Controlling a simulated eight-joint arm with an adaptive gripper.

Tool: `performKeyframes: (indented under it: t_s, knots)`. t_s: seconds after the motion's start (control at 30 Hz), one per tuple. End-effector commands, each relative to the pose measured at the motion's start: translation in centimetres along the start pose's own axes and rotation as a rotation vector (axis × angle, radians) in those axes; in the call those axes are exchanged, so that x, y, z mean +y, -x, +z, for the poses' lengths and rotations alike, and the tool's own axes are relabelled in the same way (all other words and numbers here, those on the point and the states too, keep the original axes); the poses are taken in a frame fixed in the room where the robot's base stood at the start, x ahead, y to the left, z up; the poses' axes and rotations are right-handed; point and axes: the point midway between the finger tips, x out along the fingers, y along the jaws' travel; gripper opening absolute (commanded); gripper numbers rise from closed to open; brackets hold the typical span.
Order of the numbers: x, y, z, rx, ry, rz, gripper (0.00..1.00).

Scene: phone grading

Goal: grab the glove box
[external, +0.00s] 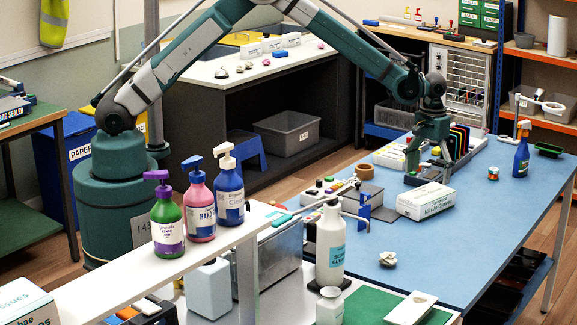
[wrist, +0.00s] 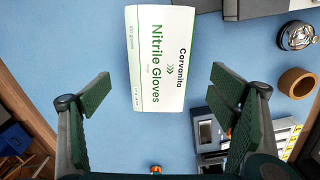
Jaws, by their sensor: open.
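The glove box is a white carton with green trim marked "Nitrile Gloves" (external: 426,201), lying flat on the blue table. In the wrist view the glove box (wrist: 160,60) is at the upper middle, its printed face towards the camera. My gripper (external: 428,168) is above the table, behind the box in the external view. In the wrist view my gripper (wrist: 160,100) has its green-padded fingers spread wide, one on each side below the box's lower end. The fingers are open with nothing between them, and they do not appear to touch the box.
A grey box (external: 364,194) and a tan ring (wrist: 297,82) lie beside the glove box. A rack of coloured slots (external: 462,139) stands behind my gripper. A blue spray bottle (external: 521,152) and a small jar (external: 493,173) stand to the right.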

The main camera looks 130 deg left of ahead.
Motion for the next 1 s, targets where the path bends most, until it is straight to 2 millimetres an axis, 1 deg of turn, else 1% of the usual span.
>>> performKeyframes:
  t_s: [0.2, 0.3, 0.63, 0.77, 1.0]
  knots:
    - [0.0, -1.7, 0.0, 0.000, 0.000, 0.000, 0.84]
    - [0.0, -2.2, 0.0, 0.000, 0.000, 0.000, 0.84]
    - [0.0, -2.4, 0.0, 0.000, 0.000, 0.000, 0.84]
    - [0.0, -2.8, 0.0, 0.000, 0.000, 0.000, 0.84]
    - [0.1, -5.1, 0.0, 0.000, 0.000, 0.000, 0.84]
